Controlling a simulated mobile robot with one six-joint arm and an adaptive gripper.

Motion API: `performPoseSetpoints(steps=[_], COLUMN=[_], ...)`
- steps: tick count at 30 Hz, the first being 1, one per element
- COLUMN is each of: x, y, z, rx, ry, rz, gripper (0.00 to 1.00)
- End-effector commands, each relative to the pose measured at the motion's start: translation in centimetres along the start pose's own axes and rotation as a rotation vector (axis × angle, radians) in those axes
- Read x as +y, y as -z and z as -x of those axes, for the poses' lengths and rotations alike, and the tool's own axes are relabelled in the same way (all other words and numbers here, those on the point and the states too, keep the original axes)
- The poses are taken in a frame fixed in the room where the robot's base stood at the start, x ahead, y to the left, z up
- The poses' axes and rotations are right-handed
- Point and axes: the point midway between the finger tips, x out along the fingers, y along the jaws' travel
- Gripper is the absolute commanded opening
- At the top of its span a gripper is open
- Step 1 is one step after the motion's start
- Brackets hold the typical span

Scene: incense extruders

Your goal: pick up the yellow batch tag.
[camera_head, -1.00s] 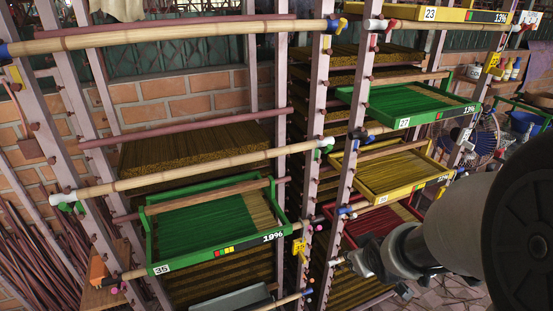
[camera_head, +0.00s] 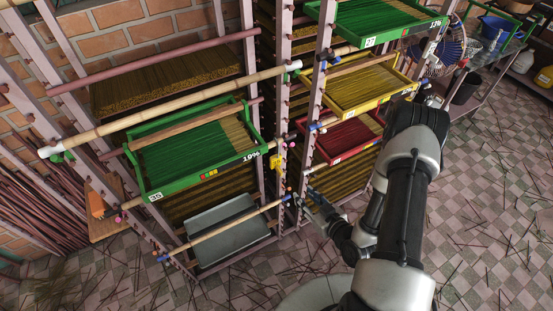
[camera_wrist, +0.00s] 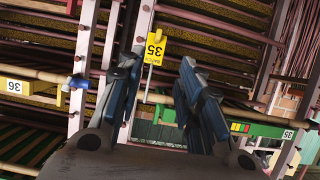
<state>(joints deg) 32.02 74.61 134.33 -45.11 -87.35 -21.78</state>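In the head view the tag (camera_head: 277,162) is small, on the post at the right end of the green tray numbered 35 (camera_head: 200,179). My gripper (camera_wrist: 160,72) is open and empty, its two fingers spread left and right in the wrist view. In the head view my gripper (camera_head: 318,203) is to the right of and below the tag, near the rack's posts.
Bamboo poles (camera_head: 170,110) with coloured ends cross the rack front, several close to my gripper. A yellow tray (camera_head: 368,90) and a red tray (camera_head: 345,138) sit in the right bay. A grey tray (camera_head: 228,232) is low on the left. Sticks litter the tiled floor (camera_head: 490,200).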

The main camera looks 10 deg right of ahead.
Motion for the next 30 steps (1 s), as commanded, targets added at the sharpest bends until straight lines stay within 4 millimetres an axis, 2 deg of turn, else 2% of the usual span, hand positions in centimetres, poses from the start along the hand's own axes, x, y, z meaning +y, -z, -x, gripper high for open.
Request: performPoseSetpoints(steps=[6, 12, 15, 22, 30], x=[-0.2, -0.2, -0.1, 0.1, 0.3], y=[-0.1, -0.1, -0.1, 0.0, 0.1], z=[-4.9, -8.9, -10.2, -11.7, -15.6], rx=[0.002, 0.001, 0.0, 0.001, 0.0], ry=[0.007, 0.004, 0.002, 0.002, 0.003], rz=[0.006, 0.003, 0.002, 0.002, 0.002], gripper=[0.33, 0.33, 0.33, 0.33, 0.33])
